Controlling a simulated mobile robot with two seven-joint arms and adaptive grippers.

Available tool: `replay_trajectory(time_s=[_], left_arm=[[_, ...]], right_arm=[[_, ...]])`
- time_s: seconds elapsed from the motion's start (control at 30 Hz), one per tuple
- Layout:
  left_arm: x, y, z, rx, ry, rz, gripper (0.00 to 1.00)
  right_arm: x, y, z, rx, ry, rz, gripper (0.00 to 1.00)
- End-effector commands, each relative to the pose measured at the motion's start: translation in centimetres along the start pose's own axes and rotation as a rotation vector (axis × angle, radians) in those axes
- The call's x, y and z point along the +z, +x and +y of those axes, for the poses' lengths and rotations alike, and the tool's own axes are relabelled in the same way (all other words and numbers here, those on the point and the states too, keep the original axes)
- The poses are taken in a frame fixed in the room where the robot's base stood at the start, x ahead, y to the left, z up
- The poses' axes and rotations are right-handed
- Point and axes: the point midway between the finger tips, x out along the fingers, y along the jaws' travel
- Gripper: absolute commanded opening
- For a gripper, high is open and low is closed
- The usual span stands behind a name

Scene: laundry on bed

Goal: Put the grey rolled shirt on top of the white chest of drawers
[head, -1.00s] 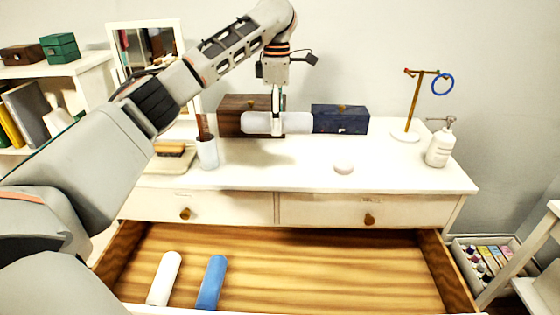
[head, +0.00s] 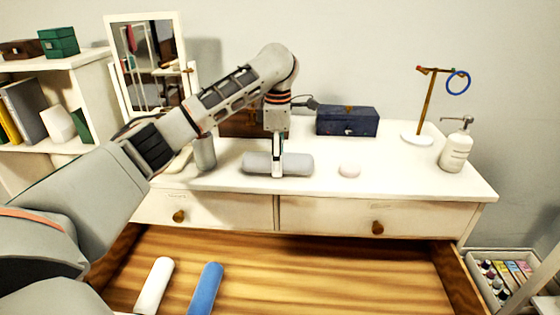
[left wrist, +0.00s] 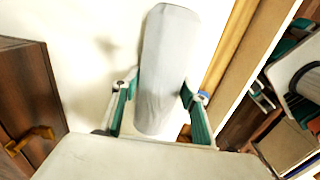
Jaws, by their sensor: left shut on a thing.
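The grey rolled shirt (head: 298,163) lies crosswise in my left gripper (head: 277,170), low at the top of the white chest of drawers (head: 400,178). In the left wrist view the grey rolled shirt (left wrist: 168,70) shows between the two fingers of my left gripper (left wrist: 158,98). The gripper is shut on the roll near its middle. I cannot tell whether the roll touches the white top. My right gripper is not in view.
The drawer (head: 330,260) is open, with a white roll (head: 155,285) and a blue roll (head: 206,288) inside. A navy box (head: 347,121), pink soap (head: 349,171), a pump bottle (head: 456,148), a ring stand (head: 420,139) and a grey cup (head: 204,153) stand on top.

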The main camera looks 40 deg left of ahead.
Motion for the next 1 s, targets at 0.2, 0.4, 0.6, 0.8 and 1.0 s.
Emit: replay_trajectory(time_s=[0.2,0.4,0.6,0.8,1.0], left_arm=[[0.0,-0.2,0.0,0.002,0.0,-0.002,0.14],[0.0,0.0,0.0,0.002,0.001,-0.001,0.6],[0.0,0.0,0.0,0.002,0.0,-0.001,0.6],[0.1,-1.1,0.0,0.004,0.0,-0.004,0.6],[0.0,-5.3,0.0,0.012,-0.001,-0.009,0.6]], right_arm=[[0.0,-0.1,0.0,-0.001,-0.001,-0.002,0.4],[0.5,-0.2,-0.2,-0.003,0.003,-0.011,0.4],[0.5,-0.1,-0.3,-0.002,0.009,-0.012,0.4],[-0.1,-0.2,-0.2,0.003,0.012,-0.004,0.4],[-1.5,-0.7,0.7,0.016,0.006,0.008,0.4]])
